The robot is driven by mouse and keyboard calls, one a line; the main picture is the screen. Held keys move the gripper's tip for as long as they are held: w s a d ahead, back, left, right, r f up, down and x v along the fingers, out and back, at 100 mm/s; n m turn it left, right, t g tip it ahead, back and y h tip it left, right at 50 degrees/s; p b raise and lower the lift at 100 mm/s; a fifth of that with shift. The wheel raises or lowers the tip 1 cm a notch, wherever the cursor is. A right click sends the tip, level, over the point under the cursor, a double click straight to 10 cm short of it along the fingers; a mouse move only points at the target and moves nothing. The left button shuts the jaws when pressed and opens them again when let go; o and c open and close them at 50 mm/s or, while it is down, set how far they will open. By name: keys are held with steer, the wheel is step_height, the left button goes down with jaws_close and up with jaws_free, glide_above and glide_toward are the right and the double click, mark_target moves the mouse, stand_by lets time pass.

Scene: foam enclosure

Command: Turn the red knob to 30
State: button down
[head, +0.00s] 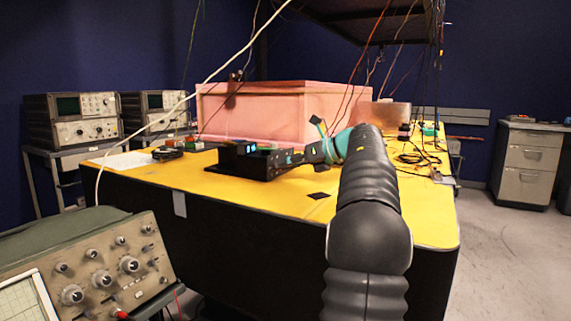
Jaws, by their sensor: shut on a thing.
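A low black instrument box (240,162) with small lit green and blue displays sits on the yellow tabletop (210,184), left of the middle. My gripper (290,160) reaches in from the right, at the box's right end, with its fingers shut. The red knob cannot be made out; it appears to be hidden at the fingers. The knob's scale and its reading are too small to see. My dark, ribbed arm covers the right middle of the table.
A pink foam enclosure (255,112) stands behind the box. Cables hang over the table, and loose wires (418,157) lie at its right. A small black square (318,195) lies near the front. An oscilloscope (100,268) stands at the near left. The front of the tabletop is mostly clear.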

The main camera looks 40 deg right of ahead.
steer(key=m+y, duration=0.2)
steer(key=m, duration=0.1)
steer(key=shift+w+d+f, duration=0.1)
steer(key=shift+d+f, duration=0.05)
steer(key=shift+d, duration=0.05)
steer(key=m+y, duration=0.2)
steer(key=m, duration=0.1)
steer(key=shift+f+m, duration=0.15)
steer(key=shift+m, duration=0.25)
steer(key=shift+d, duration=0.1)
stand_by(0.4)
steer(key=c, duration=1)
jaws_free()
steer(key=shift+o, duration=0.2)
